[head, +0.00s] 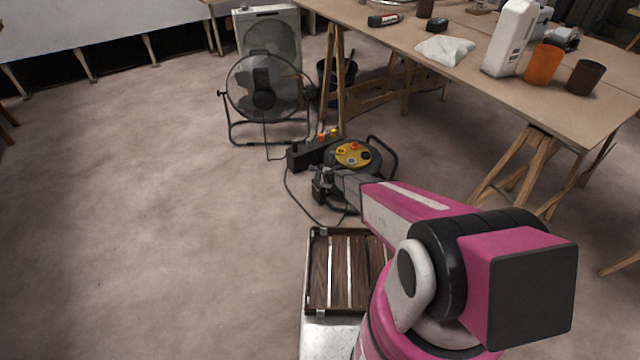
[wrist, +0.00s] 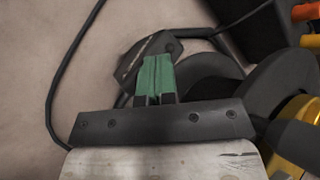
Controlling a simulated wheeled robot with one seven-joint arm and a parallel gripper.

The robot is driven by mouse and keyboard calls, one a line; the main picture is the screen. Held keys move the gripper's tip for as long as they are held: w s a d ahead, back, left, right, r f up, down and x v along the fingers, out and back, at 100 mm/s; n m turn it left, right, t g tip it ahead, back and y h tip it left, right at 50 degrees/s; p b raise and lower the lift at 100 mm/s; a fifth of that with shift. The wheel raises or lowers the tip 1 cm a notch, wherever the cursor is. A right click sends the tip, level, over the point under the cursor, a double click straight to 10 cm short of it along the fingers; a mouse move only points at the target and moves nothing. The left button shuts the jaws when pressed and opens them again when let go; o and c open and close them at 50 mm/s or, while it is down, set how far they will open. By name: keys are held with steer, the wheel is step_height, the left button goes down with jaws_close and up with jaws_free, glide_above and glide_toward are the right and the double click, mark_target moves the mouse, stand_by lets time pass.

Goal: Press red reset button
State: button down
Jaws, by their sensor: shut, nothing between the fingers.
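A black cable reel (head: 372,160) with a round yellow face (head: 345,158) lies on the floor. A small red spot (head: 354,146) on that face looks like the red button; I cannot make out its details. My gripper (head: 321,190) is low beside the reel, on its near left side. In the wrist view its green fingertips (wrist: 158,62) are together and empty, in front of a dark angular part. I cannot tell whether they touch it. The yellow face (wrist: 301,135) shows at the right edge of the wrist view, away from the fingertips; the red button is not visible there.
A black box (head: 300,158) with orange and yellow pieces on top sits left of the reel, with cables on the floor. A fan (head: 264,92) stands behind. A trestle table (head: 500,75) is at the right. A wooden slatted crate (head: 322,268) is near me. The left floor is clear.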

steer(key=shift+r, duration=0.85)
steer(key=shift+r, duration=0.15)
steer(key=shift+r, duration=2.35)
steer(key=shift+r, duration=0.1)
steer(key=s+d+r+n+g+h, duration=0.3)
steer(key=s+d+r+n, duration=0.6)
steer(key=s+r, duration=0.7)
steer(key=s+d+r+n+g+h, duration=0.3)
steer(key=s+d+r+n, duration=0.5)
steer(key=s+d+r, duration=0.6)
steer(key=s+r, duration=0.2)
steer(key=s, duration=0.1)
steer(key=shift+s+d+r+n+h, duration=0.25)
steer(key=shift+d+r+n+h, duration=0.05)
steer(key=shift+d+n, duration=0.1)
